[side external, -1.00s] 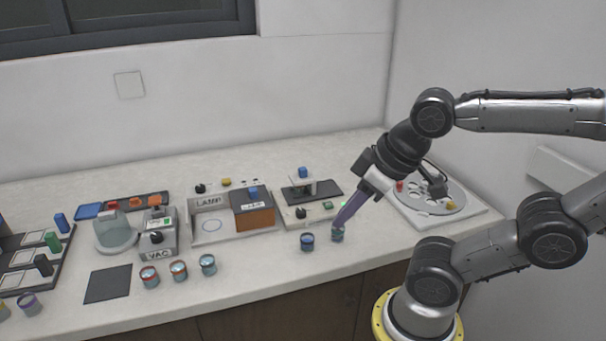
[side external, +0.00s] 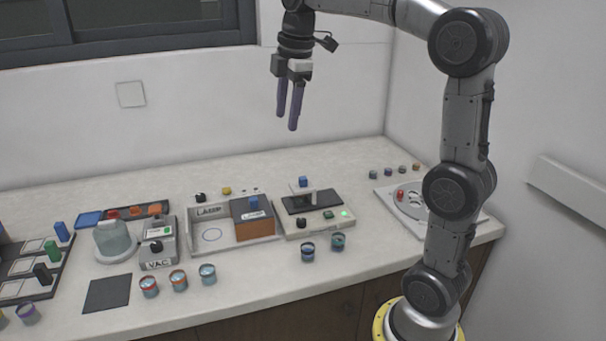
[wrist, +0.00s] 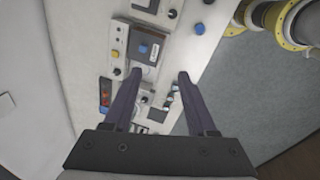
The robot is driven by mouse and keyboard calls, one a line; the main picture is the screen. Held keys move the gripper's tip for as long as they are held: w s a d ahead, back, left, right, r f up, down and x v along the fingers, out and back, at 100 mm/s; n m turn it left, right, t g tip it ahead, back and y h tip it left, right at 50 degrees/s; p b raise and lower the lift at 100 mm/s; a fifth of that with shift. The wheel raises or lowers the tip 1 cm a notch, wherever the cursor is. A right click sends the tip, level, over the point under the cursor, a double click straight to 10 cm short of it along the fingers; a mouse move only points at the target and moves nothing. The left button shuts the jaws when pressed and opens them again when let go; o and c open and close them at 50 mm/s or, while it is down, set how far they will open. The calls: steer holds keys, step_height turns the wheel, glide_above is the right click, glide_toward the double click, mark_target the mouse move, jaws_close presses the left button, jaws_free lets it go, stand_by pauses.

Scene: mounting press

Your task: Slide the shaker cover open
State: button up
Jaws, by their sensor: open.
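No part is readably marked as the shaker, so I cannot tell for certain which cover is meant. A brown box with a dark top and blue knob (side external: 252,218) sits at the right of a pale tray labelled LAMP (side external: 211,246); its blue knob also shows in the wrist view (wrist: 143,49). Right of it stands a pale unit with a black plate (side external: 325,201), a small block with a blue knob (side external: 303,182) and a lit green light. My gripper (side external: 287,122) is open and empty, fingers pointing down, high above the bench; it also shows in the wrist view (wrist: 159,75).
A clear dome and VAC unit (side external: 158,250) stand left. A turntable (side external: 411,201) is at right, with several small pieces (side external: 388,172) behind it. Air around my gripper is clear.

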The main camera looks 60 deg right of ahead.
steer(key=w+d+f+g, duration=0.1)
steer(key=w+d+f, duration=0.15)
steer(key=d, duration=0.25)
steer(key=w+d+f, duration=0.2)
steer(key=d+f, duration=0.1)
steer(key=d, duration=0.2)
steer(key=m+g, duration=0.1)
steer(key=m, duration=0.1)
glide_above(303, 177)
step_height(303, 177, down, 5)
steer(key=shift+y, duration=0.4)
step_height(303, 177, down, 13)
steer(key=shift+s+a, duration=0.1)
steer(key=shift+a, duration=0.05)
steer(key=shift+c, duration=0.3)
jaws_close()
